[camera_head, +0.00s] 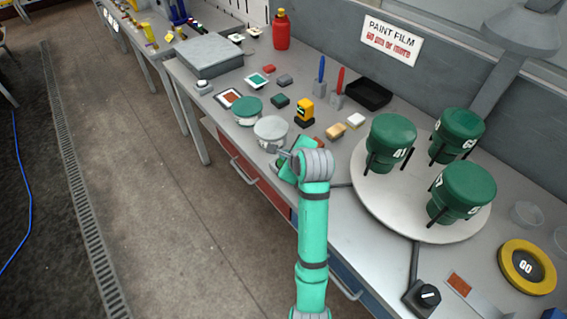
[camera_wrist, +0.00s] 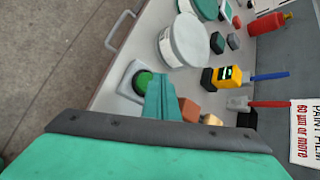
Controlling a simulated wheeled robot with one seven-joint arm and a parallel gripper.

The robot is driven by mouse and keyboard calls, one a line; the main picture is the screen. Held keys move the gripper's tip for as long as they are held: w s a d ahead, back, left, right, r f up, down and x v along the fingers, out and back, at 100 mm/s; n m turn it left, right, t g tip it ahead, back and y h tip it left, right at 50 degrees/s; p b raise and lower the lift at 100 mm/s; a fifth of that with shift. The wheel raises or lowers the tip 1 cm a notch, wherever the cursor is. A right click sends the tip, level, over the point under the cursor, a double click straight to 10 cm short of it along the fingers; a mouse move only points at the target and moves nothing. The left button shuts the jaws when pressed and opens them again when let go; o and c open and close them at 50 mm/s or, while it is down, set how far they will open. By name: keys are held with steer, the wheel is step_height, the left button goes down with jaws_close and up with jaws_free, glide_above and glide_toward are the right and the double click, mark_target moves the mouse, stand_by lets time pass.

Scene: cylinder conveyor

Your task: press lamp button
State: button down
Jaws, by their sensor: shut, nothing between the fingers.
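A round green button (camera_wrist: 145,82) on a pale square base sits near the front edge of the bench in the wrist view. My gripper (camera_wrist: 160,85) is shut and empty. Its fingertips are beside the button and overlap its edge in the picture; I cannot tell whether they touch it. In the head view my gripper (camera_head: 285,160) is low over the front of the bench, and it hides most of the button area. A grey lamp (camera_head: 520,30) hangs over the back right of the bench.
A white tub (camera_head: 270,131) stands close beyond my gripper. A yellow gauge (camera_head: 304,112) and small blocks lie behind. A turntable (camera_head: 385,212) with green pots (camera_head: 391,137) is to the right. A yellow GO disc (camera_head: 528,266) and a black dial (camera_head: 425,296) are at the right front.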

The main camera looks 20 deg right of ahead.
steer(key=shift+s+a+f, duration=0.1)
steer(key=shift+a+f, duration=0.65)
steer(key=shift+f, duration=0.2)
steer(key=shift+r, duration=1.2)
steer(key=shift+d+r, duration=0.2)
steer(key=shift+r, duration=0.85)
steer(key=shift+d+r, duration=0.2)
steer(key=shift+r, duration=0.8)
